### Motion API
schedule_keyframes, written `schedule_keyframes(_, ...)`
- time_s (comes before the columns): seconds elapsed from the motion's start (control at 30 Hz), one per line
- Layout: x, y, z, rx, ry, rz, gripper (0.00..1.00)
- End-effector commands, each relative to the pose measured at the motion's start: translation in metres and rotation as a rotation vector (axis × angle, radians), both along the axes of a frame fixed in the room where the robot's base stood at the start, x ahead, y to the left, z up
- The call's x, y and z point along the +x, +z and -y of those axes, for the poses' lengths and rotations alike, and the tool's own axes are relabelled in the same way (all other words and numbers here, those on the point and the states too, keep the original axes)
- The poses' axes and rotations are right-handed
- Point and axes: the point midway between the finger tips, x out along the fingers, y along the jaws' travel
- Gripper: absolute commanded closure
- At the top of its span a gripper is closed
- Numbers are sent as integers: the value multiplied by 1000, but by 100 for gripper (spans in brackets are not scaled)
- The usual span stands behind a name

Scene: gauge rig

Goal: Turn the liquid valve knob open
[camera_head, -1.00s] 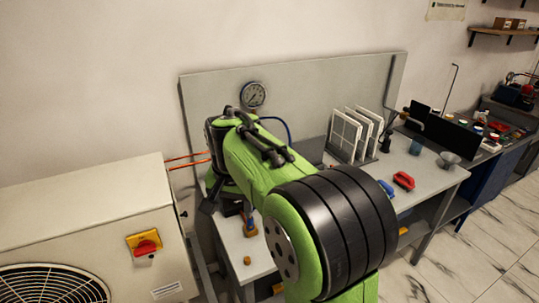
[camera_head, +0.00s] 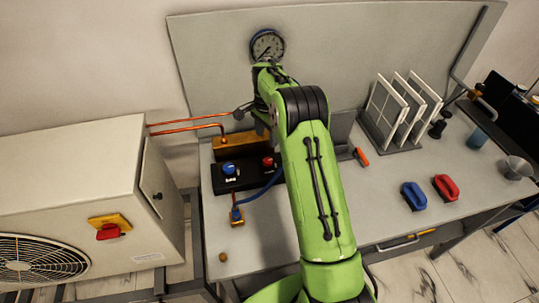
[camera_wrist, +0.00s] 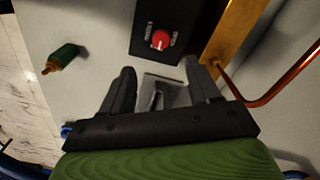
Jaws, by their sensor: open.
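A black valve block (camera_head: 246,178) on the bench carries a blue knob (camera_head: 229,169) and a red knob (camera_head: 268,161). No readable label shows which is the liquid valve. In the wrist view the red knob (camera_wrist: 160,39) sits on the dark block (camera_wrist: 182,14), beyond my fingertips and roughly centred between them. My gripper (camera_wrist: 159,66) is open, its two dark fingers apart and not touching the knob.
A brass block (camera_head: 240,144) and copper pipes (camera_head: 190,122) lie behind the valve block. A blue hose (camera_head: 262,190) runs in front. White filter panels (camera_head: 400,105), a blue clamp (camera_head: 413,196) and a red clamp (camera_head: 446,187) are on the right. An outdoor unit (camera_head: 75,175) stands left.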

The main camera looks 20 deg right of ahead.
Motion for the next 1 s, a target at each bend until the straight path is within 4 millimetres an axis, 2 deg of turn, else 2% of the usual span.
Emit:
schedule_keyframes(0.03, -1, -15, 1, 1, -1, -5, 39)
schedule_keyframes(0.3, -1, -83, 1, 1, 0, -5, 39)
schedule_keyframes(0.5, 0, -116, 1, 0, 1, -1, 39)
schedule_keyframes(0.63, 0, -124, 1, 0, 1, -1, 39)
schedule_keyframes(0.83, 0, -124, 1, -1, 1, 0, 39)
schedule_keyframes(1.0, 0, -124, 1, -1, 1, 0, 63)
